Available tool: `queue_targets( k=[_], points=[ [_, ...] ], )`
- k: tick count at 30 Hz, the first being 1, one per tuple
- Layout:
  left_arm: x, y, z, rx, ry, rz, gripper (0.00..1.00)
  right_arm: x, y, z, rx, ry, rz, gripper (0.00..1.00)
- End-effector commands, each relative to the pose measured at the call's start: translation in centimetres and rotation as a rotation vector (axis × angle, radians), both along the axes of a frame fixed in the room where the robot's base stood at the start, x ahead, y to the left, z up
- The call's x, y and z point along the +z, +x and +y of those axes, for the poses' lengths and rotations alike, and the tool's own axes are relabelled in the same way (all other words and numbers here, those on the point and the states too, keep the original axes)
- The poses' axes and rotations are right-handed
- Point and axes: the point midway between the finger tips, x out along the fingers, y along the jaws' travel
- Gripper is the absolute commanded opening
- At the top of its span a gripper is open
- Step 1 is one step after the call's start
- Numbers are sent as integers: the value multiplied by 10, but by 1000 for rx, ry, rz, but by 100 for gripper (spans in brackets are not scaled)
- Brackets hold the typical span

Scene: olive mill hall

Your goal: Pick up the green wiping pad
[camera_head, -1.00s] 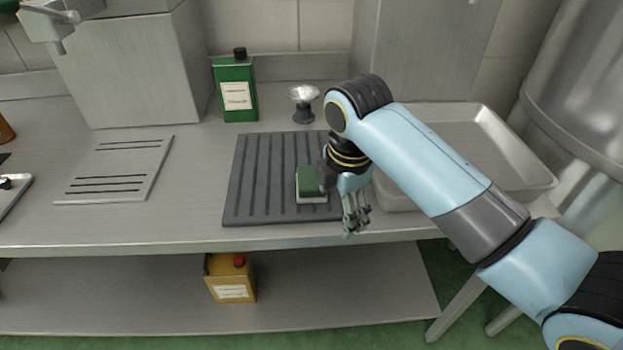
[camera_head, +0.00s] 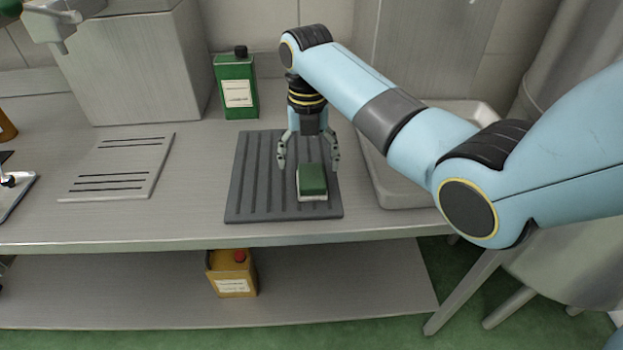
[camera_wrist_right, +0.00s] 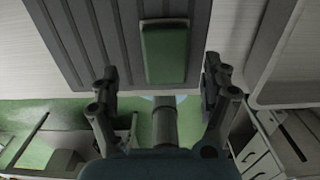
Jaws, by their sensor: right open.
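The green wiping pad (camera_head: 312,180) has a pale layer underneath. It lies on the right part of a dark grey ribbed mat (camera_head: 254,190) on the metal bench. In the right wrist view the pad (camera_wrist_right: 165,52) lies beyond the fingertips, centred between them. My right gripper (camera_head: 308,164) points down with its fingers apart, above and behind the pad in the head view. It is empty and does not appear to touch the pad. The open fingers also show in the right wrist view (camera_wrist_right: 160,80). My left gripper is not in view.
A green bottle (camera_head: 236,88) stands behind the mat. A slotted metal plate (camera_head: 118,168) lies to the left. A shallow metal tray (camera_head: 398,190) is close on the right, partly behind my arm. A yellow canister (camera_head: 232,274) stands on the lower shelf.

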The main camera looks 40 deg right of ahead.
Motion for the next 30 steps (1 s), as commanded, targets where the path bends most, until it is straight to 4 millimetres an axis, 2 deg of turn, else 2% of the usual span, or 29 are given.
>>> queue_targets(
  k=[4,9,17,30],
  points=[
    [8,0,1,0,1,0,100,-22,-6,-5,-1,0,6,81],
    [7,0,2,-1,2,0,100,-44,-6,-5,0,0,2,81],
    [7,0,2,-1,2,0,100,-47,-6,-5,0,-1,1,81],
    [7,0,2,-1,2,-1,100,-47,-6,-4,-1,0,1,23]
  ],
)
